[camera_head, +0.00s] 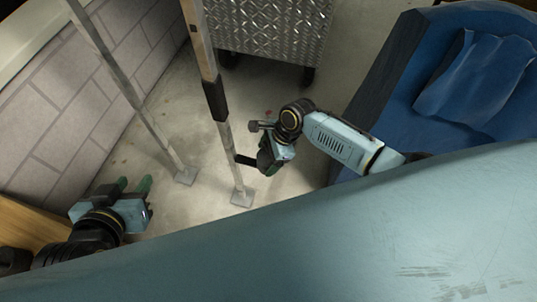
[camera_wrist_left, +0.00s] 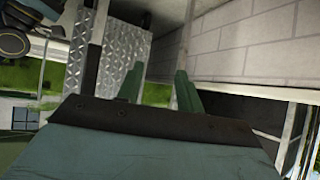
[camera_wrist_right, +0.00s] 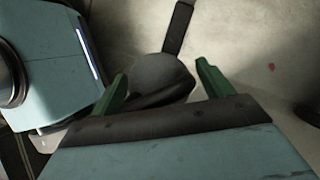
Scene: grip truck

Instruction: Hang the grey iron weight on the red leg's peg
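Two slanting legs stand at the head view's left: a grey one (camera_head: 130,92) and a tan-grey one (camera_head: 205,60) with a black sleeve; neither looks clearly red. A short black bar (camera_head: 245,160) joins the second leg low down and reaches toward my right gripper (camera_head: 268,160). In the right wrist view a dark grey rounded body, likely the weight (camera_wrist_right: 160,75), lies between the spread fingers of my right gripper (camera_wrist_right: 163,80); firm contact is unclear. A black bar (camera_wrist_right: 178,25) runs up from it. My left gripper (camera_head: 138,187) is open and empty, left of the legs.
A metal diamond-plate box (camera_head: 268,28) on casters stands behind the legs. A grey block wall (camera_head: 65,110) is at the left. A blue padded seat (camera_head: 475,80) fills the upper right. Concrete floor is bare around the leg feet (camera_head: 241,197).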

